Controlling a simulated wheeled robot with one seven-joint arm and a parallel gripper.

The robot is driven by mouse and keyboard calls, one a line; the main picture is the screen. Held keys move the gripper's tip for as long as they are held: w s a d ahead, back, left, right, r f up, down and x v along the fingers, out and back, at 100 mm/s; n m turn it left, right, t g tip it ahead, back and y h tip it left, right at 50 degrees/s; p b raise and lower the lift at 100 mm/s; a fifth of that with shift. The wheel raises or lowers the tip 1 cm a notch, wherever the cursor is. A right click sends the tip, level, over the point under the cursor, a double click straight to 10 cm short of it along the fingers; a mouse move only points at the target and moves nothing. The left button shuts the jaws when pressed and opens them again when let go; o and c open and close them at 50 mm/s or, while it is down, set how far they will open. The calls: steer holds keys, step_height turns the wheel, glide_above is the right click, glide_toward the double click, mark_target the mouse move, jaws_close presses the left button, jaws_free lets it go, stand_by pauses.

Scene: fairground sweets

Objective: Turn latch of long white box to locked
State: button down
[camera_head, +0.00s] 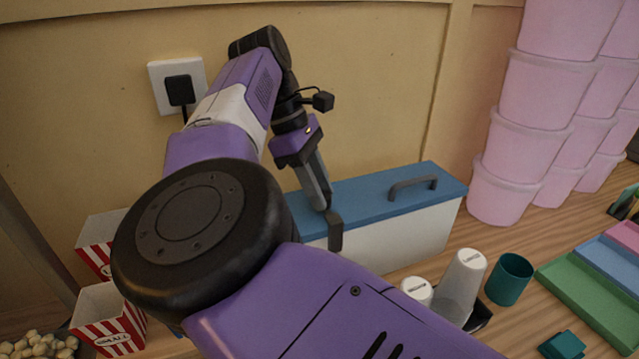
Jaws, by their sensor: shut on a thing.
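The long white box (410,241) stands against the wall, with a blue lid (364,193) and a dark grey handle (414,184) on top. A dark grey latch (335,234) sits at the lid's front edge and points down over the white front. My gripper (324,203) comes down from above the lid and is shut on the latch, at its upper end. The left part of the box is hidden behind my arm. No locked or open marking by the latch can be made out.
Stacked pink tubs (509,150) stand right of the box. White cups (463,283) and a teal cup (509,279) stand before it. Striped popcorn boxes (108,318) are at lower left. A plug (180,90) sits in the wall behind my arm.

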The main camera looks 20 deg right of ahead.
steer(key=shift+m, duration=0.5)
steer(key=shift+y, duration=0.3)
steer(key=c, duration=1.1)
jaws_free()
steer(key=shift+o, duration=0.2)
steer(key=shift+w, duration=0.1)
steer(key=v, duration=0.7)
steer(key=shift+w+a+r, duration=0.15)
steer(key=shift+r, duration=0.2)
